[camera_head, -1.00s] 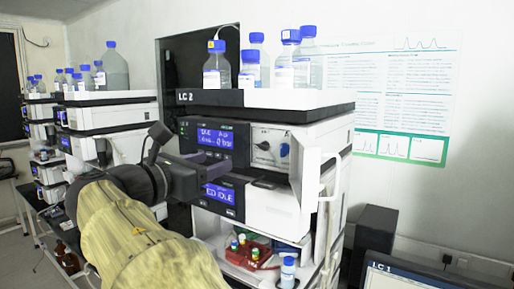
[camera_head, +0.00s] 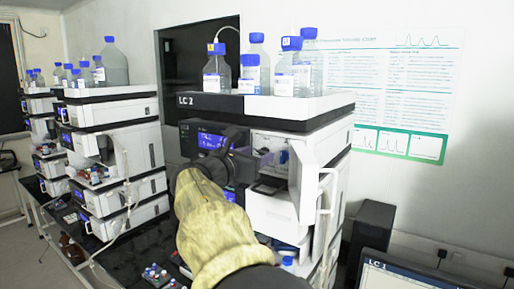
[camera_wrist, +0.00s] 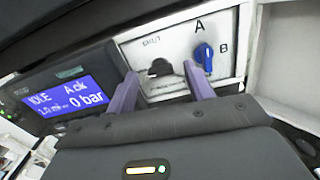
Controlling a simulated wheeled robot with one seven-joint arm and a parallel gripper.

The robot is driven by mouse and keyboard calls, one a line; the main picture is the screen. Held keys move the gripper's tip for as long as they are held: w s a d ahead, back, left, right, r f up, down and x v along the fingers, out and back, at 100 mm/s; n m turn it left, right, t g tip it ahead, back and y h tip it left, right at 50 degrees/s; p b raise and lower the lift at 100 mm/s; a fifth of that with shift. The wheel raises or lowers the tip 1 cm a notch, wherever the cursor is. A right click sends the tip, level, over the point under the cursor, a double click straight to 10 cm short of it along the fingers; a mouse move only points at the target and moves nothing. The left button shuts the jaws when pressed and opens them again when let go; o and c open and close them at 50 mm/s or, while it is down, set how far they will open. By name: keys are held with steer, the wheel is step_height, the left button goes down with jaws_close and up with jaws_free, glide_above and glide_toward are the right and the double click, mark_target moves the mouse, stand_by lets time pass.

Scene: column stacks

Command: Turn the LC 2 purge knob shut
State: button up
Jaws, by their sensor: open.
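The LC 2 stack (camera_head: 188,99) stands in the middle of the head view. Its purge knob (camera_wrist: 160,67) is the small black knob on the white panel in the wrist view, with the word SHUT printed above it. The knob's handle looks roughly level in the picture. My gripper (camera_wrist: 163,88) is open, with one purple finger at the lower left of the knob and one at the lower right. The knob shows between the fingers, and I see no contact. In the head view my arm and wrist cover the knob.
A blue knob marked A and B (camera_wrist: 205,57) sits right of the purge knob, close to my right finger. A lit display (camera_wrist: 68,100) reads IDLE and 0 bar. Blue-capped bottles (camera_head: 257,62) stand on top. A white handle (camera_head: 327,190) juts out at right.

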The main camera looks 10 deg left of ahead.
steer(key=shift+w+d, duration=0.25)
steer(key=shift+w, duration=0.25)
steer(key=shift+c, duration=0.2)
steer(key=c, duration=0.9)
steer(key=shift+c, duration=0.2)
